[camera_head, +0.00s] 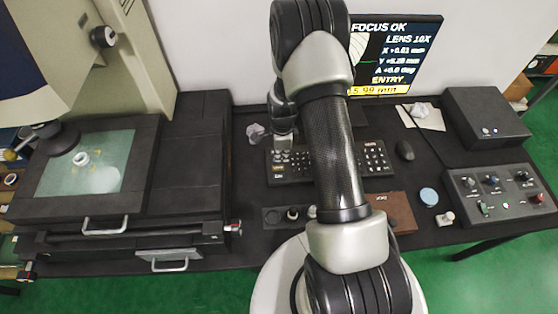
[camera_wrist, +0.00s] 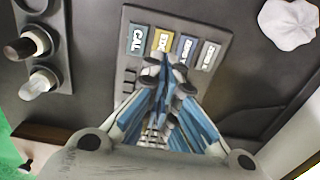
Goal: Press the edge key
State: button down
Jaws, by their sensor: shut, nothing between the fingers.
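The keyboard (camera_head: 375,158) lies on the dark bench below the monitor. My gripper (camera_wrist: 168,72) is shut and empty, pointing down at the keyboard. Its dark fingertips overlap the lower part of the yellow key and its right neighbour. I cannot tell whether they touch. In the head view my gripper (camera_head: 283,152) is over the keyboard's left end, partly hidden by my arm.
The monitor (camera_head: 410,55) shows FOCUS OK and a yellow ENTRY line. A small dark tray (camera_head: 270,217) and brown box (camera_head: 400,212) lie in front. The measuring stage (camera_head: 145,180) stands left, the control box (camera_head: 500,205) right.

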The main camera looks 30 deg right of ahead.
notch_tip(320, 180, up, 8)
jog(key=p, duration=0.1)
jog(key=shift+d+p, duration=0.2)
jog(key=shift+p, duration=0.1)
